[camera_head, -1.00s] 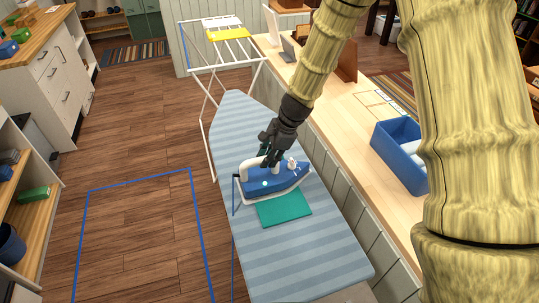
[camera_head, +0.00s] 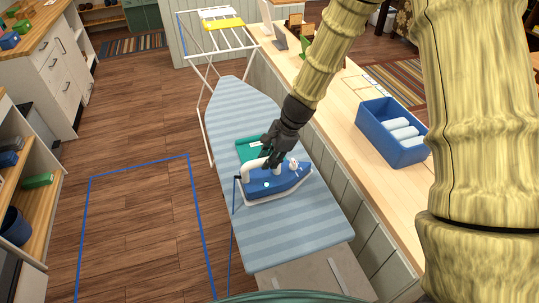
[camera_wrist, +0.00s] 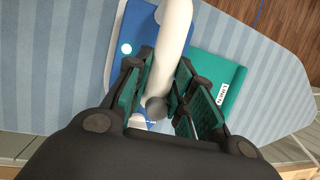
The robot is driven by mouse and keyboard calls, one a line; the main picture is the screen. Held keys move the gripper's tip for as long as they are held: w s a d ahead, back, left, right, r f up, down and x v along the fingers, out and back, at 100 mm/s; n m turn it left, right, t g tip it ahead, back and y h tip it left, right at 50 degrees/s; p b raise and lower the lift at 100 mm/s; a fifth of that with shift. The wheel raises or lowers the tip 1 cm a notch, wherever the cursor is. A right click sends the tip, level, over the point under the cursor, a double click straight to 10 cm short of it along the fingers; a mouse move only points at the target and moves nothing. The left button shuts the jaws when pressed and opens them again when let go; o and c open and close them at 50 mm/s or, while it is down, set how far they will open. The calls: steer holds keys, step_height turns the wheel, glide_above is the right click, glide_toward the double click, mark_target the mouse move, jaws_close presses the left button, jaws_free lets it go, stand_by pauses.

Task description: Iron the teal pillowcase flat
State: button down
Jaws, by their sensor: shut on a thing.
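The teal pillowcase (camera_head: 246,147) lies on the blue striped ironing board (camera_head: 290,235), on the far side of the iron. In the wrist view the pillowcase (camera_wrist: 232,75) shows to the right, with a small white label at its edge. The blue and white iron (camera_head: 275,185) stands soleplate down on the board, its nose to the right. My gripper (camera_head: 268,160) is shut on the iron's white handle (camera_wrist: 172,55). The gripper and iron hide part of the pillowcase; I cannot tell how much of it is under the iron.
A wooden counter (camera_head: 350,103) runs along the right of the board and carries a blue bin (camera_head: 385,142) with white rolls. A white drying rack (camera_head: 225,50) with a yellow cloth stands beyond the board. A blue outline (camera_head: 135,163) marks clear floor on the left.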

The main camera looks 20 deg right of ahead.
step_height(320, 180, up, 4)
steer(key=shift+w+d+f+p, duration=0.1)
steer(key=shift+f+p, duration=0.1)
steer(key=shift+p, duration=0.25)
steer(key=r+p, duration=0.2)
steer(key=p, duration=0.1)
steer(key=shift+w+r, duration=0.3)
steer(key=shift+s+r, duration=0.25)
steer(key=shift+r, duration=0.75)
steer(key=shift+w+f, duration=0.1)
steer(key=shift+w, duration=0.1)
steer(key=shift+s, duration=0.1)
